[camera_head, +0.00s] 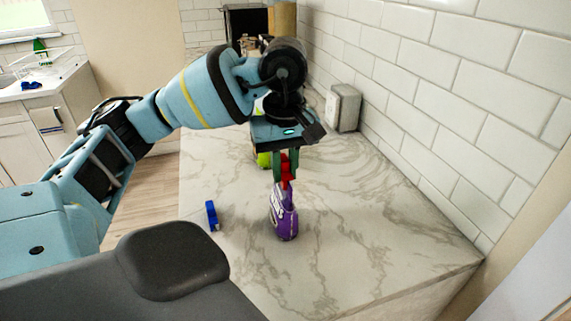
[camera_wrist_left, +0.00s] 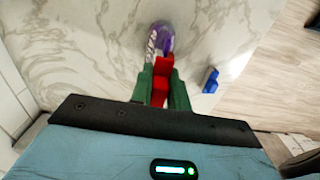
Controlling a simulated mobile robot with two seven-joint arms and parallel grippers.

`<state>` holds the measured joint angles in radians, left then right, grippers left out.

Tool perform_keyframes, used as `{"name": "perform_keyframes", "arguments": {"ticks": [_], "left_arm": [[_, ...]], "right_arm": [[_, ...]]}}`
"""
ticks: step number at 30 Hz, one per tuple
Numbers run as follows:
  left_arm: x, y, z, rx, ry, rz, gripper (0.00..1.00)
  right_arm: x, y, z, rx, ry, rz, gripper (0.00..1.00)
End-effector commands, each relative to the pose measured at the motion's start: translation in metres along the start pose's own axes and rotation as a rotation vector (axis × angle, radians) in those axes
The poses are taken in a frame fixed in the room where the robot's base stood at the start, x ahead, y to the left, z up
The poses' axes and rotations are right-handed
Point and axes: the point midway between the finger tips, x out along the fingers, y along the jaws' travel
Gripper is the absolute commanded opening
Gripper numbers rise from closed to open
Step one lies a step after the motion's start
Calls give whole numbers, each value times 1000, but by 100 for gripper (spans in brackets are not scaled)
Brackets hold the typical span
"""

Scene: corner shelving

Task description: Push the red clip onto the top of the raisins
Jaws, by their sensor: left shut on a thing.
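The raisins (camera_head: 283,216) are a purple bag standing upright on the marble counter. The bag also shows in the left wrist view (camera_wrist_left: 161,38), just beyond my fingertips. The red clip (camera_head: 286,172) is between the fingers of my left gripper (camera_head: 286,165), which points down and is shut on it. The clip (camera_wrist_left: 162,75) also shows between the green fingers in the left wrist view. The clip's lower end is at the top of the bag; I cannot tell whether it grips the bag's edge. My right gripper is not in view.
A small blue clip (camera_head: 212,215) lies on the marble counter (camera_head: 340,230), left of the bag. A yellow-green item (camera_head: 263,159) stands behind my gripper, partly hidden. A grey metallic box (camera_head: 343,107) stands against the tiled wall. The counter's front right is clear.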

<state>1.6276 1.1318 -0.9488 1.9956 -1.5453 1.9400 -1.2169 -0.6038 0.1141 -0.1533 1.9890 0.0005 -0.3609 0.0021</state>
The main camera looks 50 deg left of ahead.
Motion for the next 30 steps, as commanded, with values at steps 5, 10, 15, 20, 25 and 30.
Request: {"name": "perform_keyframes", "arguments": {"ticks": [5,10,15,20,25,30], "left_arm": [[3,0,0,0,0,0,21],[3,0,0,0,0,1,43],[3,0,0,0,0,1,43],[3,0,0,0,0,0,43],[-16,1,0,0,1,5,43],[-51,0,0,-1,5,10,43]], "right_arm": [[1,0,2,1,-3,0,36],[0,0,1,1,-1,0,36],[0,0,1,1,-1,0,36],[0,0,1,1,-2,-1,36],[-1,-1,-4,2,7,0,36],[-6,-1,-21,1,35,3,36]]}}
